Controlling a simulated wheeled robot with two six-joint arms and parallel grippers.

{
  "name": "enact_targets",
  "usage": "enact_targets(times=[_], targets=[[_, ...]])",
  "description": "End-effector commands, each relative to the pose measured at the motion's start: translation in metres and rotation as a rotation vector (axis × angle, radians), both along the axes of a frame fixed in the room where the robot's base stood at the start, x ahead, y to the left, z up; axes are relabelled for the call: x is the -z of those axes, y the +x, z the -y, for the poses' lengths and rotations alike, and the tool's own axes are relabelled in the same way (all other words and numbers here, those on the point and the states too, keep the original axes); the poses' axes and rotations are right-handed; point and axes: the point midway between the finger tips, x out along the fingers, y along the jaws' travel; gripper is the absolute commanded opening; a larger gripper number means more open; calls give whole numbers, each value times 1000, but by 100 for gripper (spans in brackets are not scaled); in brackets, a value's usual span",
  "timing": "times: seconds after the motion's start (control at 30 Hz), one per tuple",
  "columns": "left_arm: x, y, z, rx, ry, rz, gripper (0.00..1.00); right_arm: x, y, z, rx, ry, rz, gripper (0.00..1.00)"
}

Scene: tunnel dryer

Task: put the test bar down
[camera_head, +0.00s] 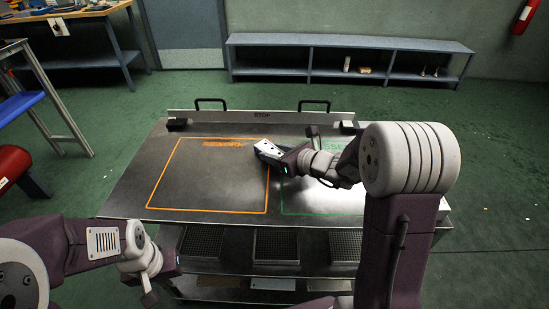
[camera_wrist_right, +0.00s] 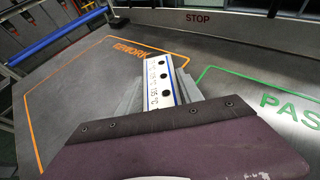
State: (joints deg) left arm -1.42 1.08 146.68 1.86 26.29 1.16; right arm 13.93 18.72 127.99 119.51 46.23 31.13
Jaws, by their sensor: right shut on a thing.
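The test bar (camera_head: 268,149) is a pale block with dark holes. It also shows in the right wrist view (camera_wrist_right: 160,78), with a blue edge and small print. My right gripper (camera_head: 276,156) is shut on it, over the right edge of the orange REWORK outline (camera_head: 208,210) on the metal table. Whether the bar touches the table, I cannot tell. The green PASS outline (camera_head: 320,214) lies to the right, partly covered by my right arm. My left gripper (camera_head: 170,266) is low at the table's front left, and its fingers cannot be made out.
The metal table (camera_head: 130,195) has a raised STOP edge (camera_head: 262,115) and two black handles at the back. Dark perforated trays (camera_head: 276,245) sit on the shelf below. The inside of the orange outline is mostly bare. A blue rack (camera_head: 20,105) stands at the left.

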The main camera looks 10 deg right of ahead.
Motion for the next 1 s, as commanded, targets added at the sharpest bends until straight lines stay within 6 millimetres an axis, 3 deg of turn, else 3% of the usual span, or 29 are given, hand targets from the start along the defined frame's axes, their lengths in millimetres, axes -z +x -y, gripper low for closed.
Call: enact_targets(times=[0.03,0.37,0.4,0.43,0.47,0.83,1.0], targets=[[5,0,0,0,0,0,0,7,0,0,1,1,1,0],[8,0,0,0,0,0,0,9,0,0,1,0,2,0],[6,0,0,0,0,0,0,7,0,0,1,0,1,54],[6,0,0,0,0,0,0,7,0,0,1,0,1,63],[6,0,0,0,0,0,0,7,0,0,1,0,1,65],[-1,0,0,0,0,0,0,1,0,1,1,0,1,65],[-7,0,0,0,0,0,0,-10,-24,15,4,0,1,65]])
